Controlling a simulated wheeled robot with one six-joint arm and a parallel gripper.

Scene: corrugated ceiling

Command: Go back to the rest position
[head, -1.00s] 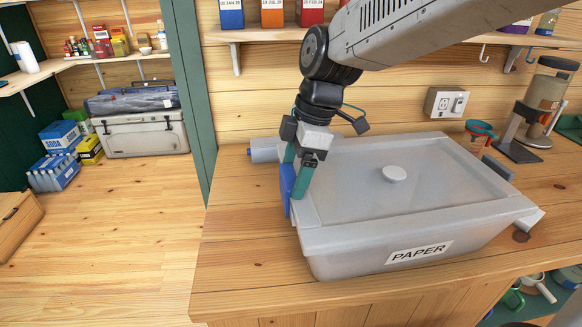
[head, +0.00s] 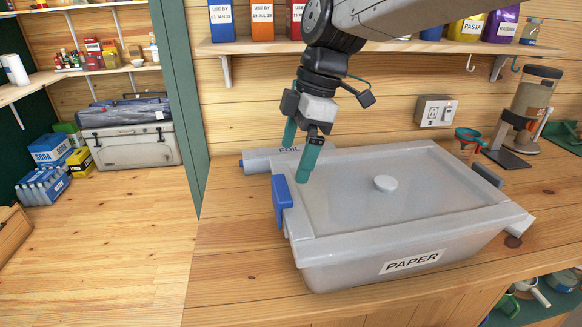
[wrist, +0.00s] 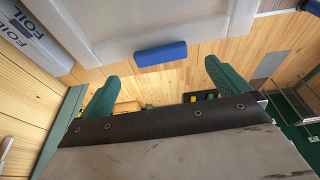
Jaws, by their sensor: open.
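My gripper (head: 300,160) is open and empty, with its green fingers pointing down above the left end of a translucent lidded bin labelled PAPER (head: 340,255). A blue latch (head: 281,200) sits on the bin's left side, just below and beside the fingers. In the wrist view the blue latch (wrist: 160,54) lies ahead of the two spread fingers (wrist: 158,82), with nothing between them. The bin's lid (head: 430,190) with its round knob lies flat on top.
A coffee grinder (head: 530,105) stands at the right. A shelf (head: 400,46) with several boxes and bags runs along the wall above. Open floor lies to the left.

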